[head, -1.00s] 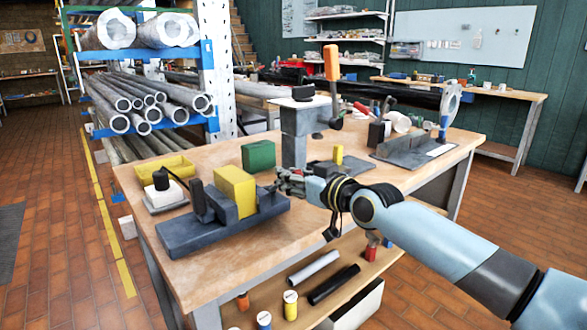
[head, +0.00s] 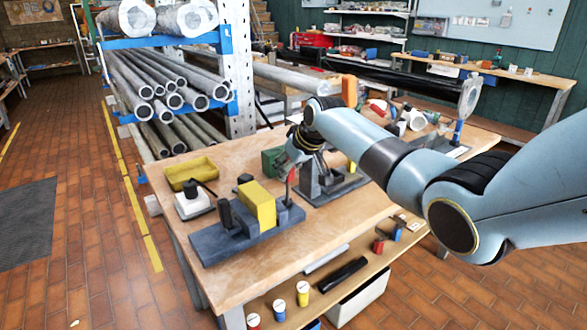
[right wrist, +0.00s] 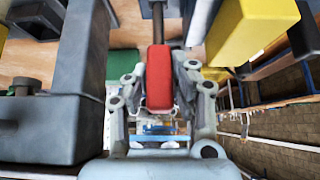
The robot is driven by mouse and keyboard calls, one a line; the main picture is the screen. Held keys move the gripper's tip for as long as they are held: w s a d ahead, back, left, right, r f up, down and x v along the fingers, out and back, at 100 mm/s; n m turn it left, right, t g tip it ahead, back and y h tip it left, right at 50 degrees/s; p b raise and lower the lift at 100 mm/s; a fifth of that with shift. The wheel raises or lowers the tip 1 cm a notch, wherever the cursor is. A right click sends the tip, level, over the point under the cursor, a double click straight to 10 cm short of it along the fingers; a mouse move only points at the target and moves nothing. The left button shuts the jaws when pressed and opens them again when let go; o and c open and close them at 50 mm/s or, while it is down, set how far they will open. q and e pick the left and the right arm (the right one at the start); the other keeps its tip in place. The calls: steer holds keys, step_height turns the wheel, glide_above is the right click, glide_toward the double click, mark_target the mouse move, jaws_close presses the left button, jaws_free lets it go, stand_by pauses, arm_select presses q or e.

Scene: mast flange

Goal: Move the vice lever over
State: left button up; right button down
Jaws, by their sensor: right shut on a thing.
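The grey vice (head: 218,246) lies on the wooden bench with a yellow block (head: 261,204) between its jaws. The red grip of the vice lever (right wrist: 159,78) is between the two fingers of my right gripper (right wrist: 162,85) in the right wrist view. A dark rod runs from the grip towards the top of that picture. The red grip also shows small in the head view (head: 291,175), at the vice's right end, with my right gripper (head: 292,164) shut on it. My right forearm hides part of the bench behind. My left gripper is not in view.
A green block (head: 271,160), a yellow tray (head: 190,172) and a black-knobbed white box (head: 193,207) stand behind and left.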

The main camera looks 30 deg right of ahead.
steer(key=shift+w+g, duration=0.55)
steer(key=shift+g, duration=0.15)
steer(key=c, duration=1.1)
jaws_free()
steer(key=shift+w+f, duration=0.1)
steer(key=v, duration=1.2)
steer(key=shift+a, duration=0.1)
